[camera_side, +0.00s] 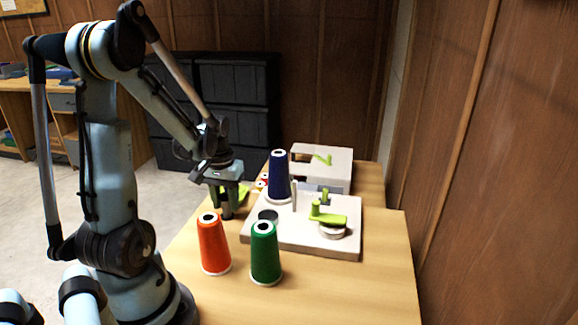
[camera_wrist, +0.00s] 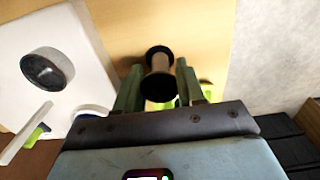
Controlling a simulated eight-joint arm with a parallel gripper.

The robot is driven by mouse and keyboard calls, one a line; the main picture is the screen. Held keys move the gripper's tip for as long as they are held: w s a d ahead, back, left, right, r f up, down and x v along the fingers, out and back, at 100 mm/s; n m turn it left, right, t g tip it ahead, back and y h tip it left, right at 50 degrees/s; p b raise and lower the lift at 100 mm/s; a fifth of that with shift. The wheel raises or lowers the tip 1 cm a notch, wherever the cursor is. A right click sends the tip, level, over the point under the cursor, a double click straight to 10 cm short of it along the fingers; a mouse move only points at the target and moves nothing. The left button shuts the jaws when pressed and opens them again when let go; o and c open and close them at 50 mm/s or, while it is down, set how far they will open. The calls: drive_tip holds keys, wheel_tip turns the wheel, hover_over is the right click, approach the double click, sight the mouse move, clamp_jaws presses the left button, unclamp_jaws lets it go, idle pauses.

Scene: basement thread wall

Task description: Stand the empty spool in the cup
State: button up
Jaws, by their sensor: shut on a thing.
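The empty spool, with dark flanges and a tan core, is between the fingers of my gripper (camera_wrist: 159,68) in the wrist view; its near dark flange (camera_wrist: 158,88) faces the camera. In the side view my gripper (camera_side: 228,208) is low at the table's left edge, left of the white base plate, and mostly hides the spool. My gripper is shut on the spool. The cup (camera_side: 268,214) is a dark round holder on the plate, right of my gripper. In the wrist view the cup (camera_wrist: 47,68) lies to the left, its dark mouth showing no spool.
An orange cone (camera_side: 214,245) and a green cone (camera_side: 265,254) stand in front of the white plate (camera_side: 285,239). A navy cone (camera_side: 279,175) stands behind the cup. A lime-armed device (camera_side: 328,218) and a pale box (camera_side: 338,165) are to the right. The table's front right is clear.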

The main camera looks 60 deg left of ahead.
sight(225, 196)
drive_tip(key=shift+r, duration=2.5)
drive_tip(key=shift+w+d+r, duration=0.3)
drive_tip(key=shift+w+d, duration=0.75)
drive_tip(key=shift+d, duration=0.7)
drive_tip(key=shift+w+d+r, duration=0.35)
drive_tip(key=shift+w+d, duration=0.75)
drive_tip(key=shift+d, duration=0.7)
drive_tip(key=shift+w+d+r, duration=0.3)
drive_tip(key=shift+w+d, duration=0.75)
drive_tip(key=shift+d, duration=0.7)
drive_tip(key=shift+f, duration=0.15)
drive_tip(key=shift+f, duration=1.6)
